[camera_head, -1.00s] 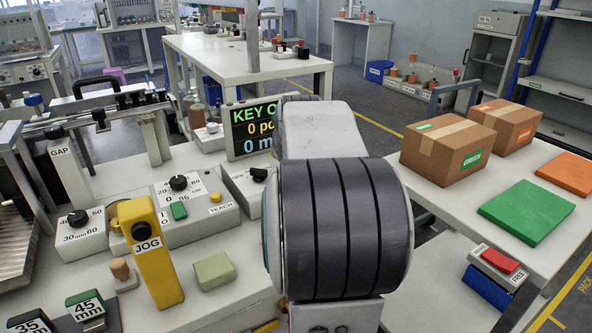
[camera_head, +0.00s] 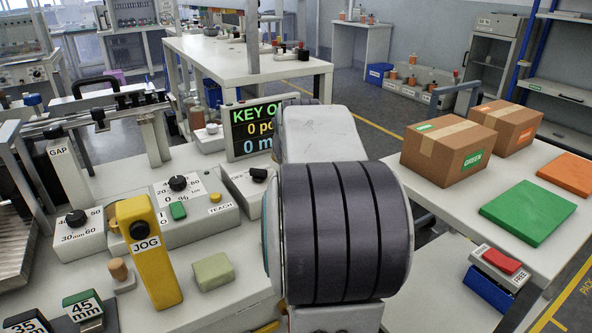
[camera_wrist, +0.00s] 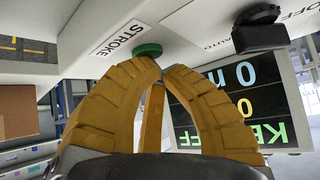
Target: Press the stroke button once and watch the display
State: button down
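The stroke button is a green round button (camera_wrist: 148,49) beside a STROKE label (camera_wrist: 120,38) in the wrist view, which looks upside down. My gripper (camera_wrist: 160,63) has its yellow fingers drawn together, tips meeting, with nothing seen between them. The tips are right at the button's edge; I cannot tell whether they touch it. In the head view my arm hides my gripper and the stroke button. The black display (camera_head: 254,128) reads "KEY O…" in green, a yellow 0 and a blue 0, its right side partly covered by my arm. It also shows in the wrist view (camera_wrist: 205,138).
A black switch (camera_wrist: 258,30) stands close beside the button. A grey control box (camera_head: 200,220) with a knob and another green button is at left, behind a yellow JOG handle (camera_head: 149,252). Cardboard boxes (camera_head: 437,160) stand on the right table.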

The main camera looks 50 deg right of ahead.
jog(key=shift+r+p, duration=0.8)
jog(key=shift+r, duration=0.15)
jog(key=shift+r, duration=0.1)
jog(key=shift+r+p, duration=2.15)
jog(key=shift+r, duration=0.3)
jog(key=a+r+n+y+p, duration=0.2)
jog(key=a+r+p, duration=0.2)
jog(key=a+p, duration=0.5)
jog(key=s+a+r+n+g+y+p, duration=0.1)
jog(key=s+a+r+n+y+p, duration=0.1)
jog(key=s+a+p, duration=0.5)
jog(key=s+a+r+n+g+y+p, duration=0.2)
jog(key=s+a+n+p, duration=0.3)
jog(key=a, duration=1.1)
jog(key=s+r+p, duration=0.1)
jog(key=s, duration=0.2)
jog(key=shift+s+a+p, duration=0.2)
jog(key=shift+s+p, duration=0.05)
jog(key=shift+p, duration=0.15)
